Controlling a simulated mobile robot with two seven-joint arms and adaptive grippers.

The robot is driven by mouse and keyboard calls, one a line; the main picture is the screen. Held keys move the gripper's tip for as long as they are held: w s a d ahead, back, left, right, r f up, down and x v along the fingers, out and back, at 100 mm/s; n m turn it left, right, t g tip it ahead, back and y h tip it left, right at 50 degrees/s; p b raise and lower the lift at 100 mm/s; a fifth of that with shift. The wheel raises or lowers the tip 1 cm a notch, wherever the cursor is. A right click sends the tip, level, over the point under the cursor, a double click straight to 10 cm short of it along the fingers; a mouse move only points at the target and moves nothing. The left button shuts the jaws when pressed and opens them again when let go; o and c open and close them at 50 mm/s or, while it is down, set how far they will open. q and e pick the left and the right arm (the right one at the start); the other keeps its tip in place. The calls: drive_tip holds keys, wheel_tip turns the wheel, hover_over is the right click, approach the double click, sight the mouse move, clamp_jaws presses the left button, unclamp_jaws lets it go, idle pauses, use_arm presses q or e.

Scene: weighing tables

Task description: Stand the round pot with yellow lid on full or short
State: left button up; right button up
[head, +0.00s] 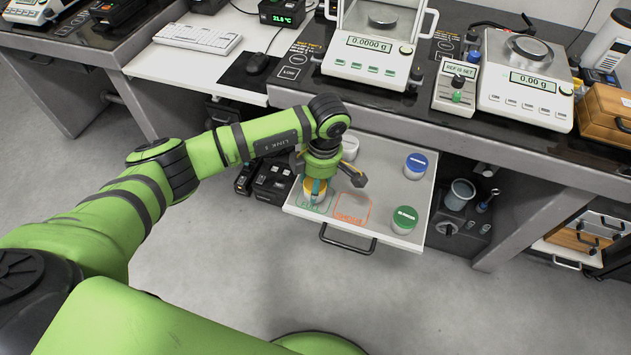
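The round pot with a yellow lid (309,185) stands upright in the pulled-out white drawer (381,192), on or at the green-outlined field marked full (312,206). The orange-outlined field marked short (352,208) lies to its right and looks empty. My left gripper (327,171) is directly above the pot, pointing down, with its dark fingers spread apart. It partly hides the pot, so I cannot tell whether it touches the lid. My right gripper is not in view.
A blue-lidded pot (416,163) and a green-lidded pot (405,219) stand on the drawer's right side. A pale pot (349,148) stands at its back, behind my gripper. Balances (372,60) stand on the table above. The floor in front is clear.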

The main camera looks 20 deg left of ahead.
sight(321, 184)
use_arm(q)
drive_tip(key=shift+f, duration=0.5)
drive_tip(key=o, duration=1.3)
drive_tip(key=shift+f, duration=0.1)
drive_tip(key=r, duration=0.4)
drive_tip(key=d+r+b, duration=0.1)
drive_tip(key=r, duration=0.3)
drive_tip(key=r+b, duration=0.1)
drive_tip(key=r, duration=0.3)
drive_tip(key=shift+w+d+r, duration=0.1)
drive_tip(key=shift+w+d, duration=0.05)
